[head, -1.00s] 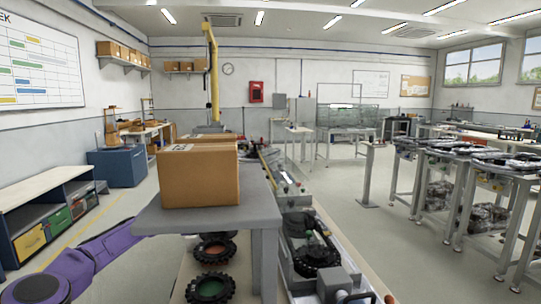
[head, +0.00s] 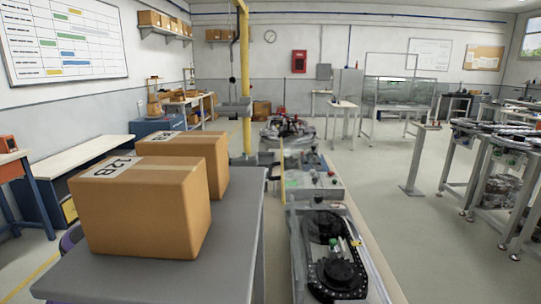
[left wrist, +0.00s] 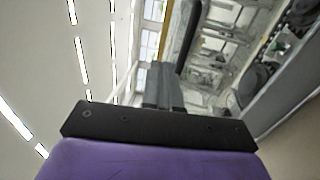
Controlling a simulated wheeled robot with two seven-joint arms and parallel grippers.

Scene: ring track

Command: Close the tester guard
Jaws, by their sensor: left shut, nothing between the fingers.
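My left gripper (left wrist: 163,88) shows in the left wrist view with its dark fingers together and nothing between them. In the head view only a bit of my purple left arm shows behind the near carton, and its fingers are hidden. A clear-walled enclosure on a stand (head: 398,92), with a thin frame rising above it, is at the back right of the head view. It may be the tester with its guard; I cannot tell for sure at this distance. My left gripper is not touching it. My right gripper is not in view.
Two cartons (head: 140,215) stand on a grey table (head: 215,265) close in front. A bench line with a black ring fixture (head: 335,265) runs beside it. A grey post (head: 418,160) and stands with ring tracks (head: 490,130) are to the right. Open floor (head: 390,225) lies between.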

